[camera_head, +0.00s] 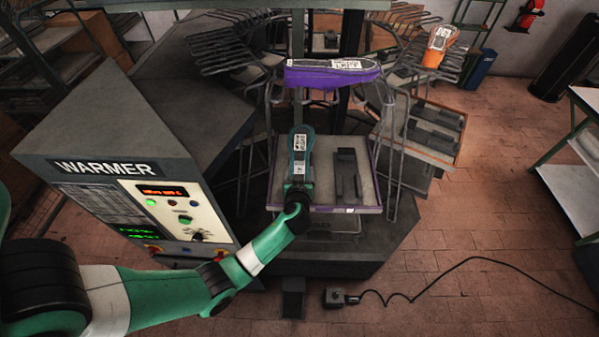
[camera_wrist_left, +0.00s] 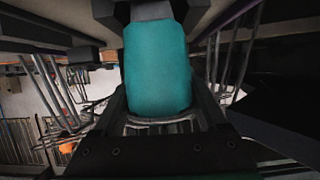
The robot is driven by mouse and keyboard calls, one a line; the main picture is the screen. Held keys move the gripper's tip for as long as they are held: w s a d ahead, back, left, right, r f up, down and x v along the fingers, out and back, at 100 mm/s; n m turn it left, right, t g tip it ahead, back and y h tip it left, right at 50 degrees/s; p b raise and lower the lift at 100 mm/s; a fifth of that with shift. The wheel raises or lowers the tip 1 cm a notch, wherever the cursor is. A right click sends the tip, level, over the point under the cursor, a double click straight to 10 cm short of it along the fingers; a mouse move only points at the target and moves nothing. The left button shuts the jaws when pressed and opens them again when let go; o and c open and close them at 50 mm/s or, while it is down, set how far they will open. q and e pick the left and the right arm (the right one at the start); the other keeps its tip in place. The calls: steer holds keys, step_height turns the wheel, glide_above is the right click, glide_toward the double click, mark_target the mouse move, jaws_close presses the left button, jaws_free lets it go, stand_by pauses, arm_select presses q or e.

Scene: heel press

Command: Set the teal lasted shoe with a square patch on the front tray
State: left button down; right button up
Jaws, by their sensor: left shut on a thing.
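The teal lasted shoe (camera_head: 301,152), with white patches marked in black on its upper side, is over the left half of the front tray (camera_head: 345,209). It also fills the middle of the left wrist view (camera_wrist_left: 156,65). My left gripper (camera_head: 297,193) is shut on its near end; the fingers are partly hidden by my wrist. I cannot tell whether the shoe touches the tray. A dark block (camera_head: 347,174) lies on the tray just right of the shoe. My right gripper is in neither view.
A purple shoe (camera_head: 315,74) is above and behind the tray, and an orange shoe (camera_head: 437,48) is on the rack at the right. The warmer cabinet (camera_head: 120,160) stands left of the tray. Metal rods (camera_head: 398,150) flank the tray. A cable (camera_head: 430,285) crosses the floor.

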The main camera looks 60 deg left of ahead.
arm_select(q)
steer(key=shift+f+b, duration=0.35)
steer(key=shift+b, duration=0.1)
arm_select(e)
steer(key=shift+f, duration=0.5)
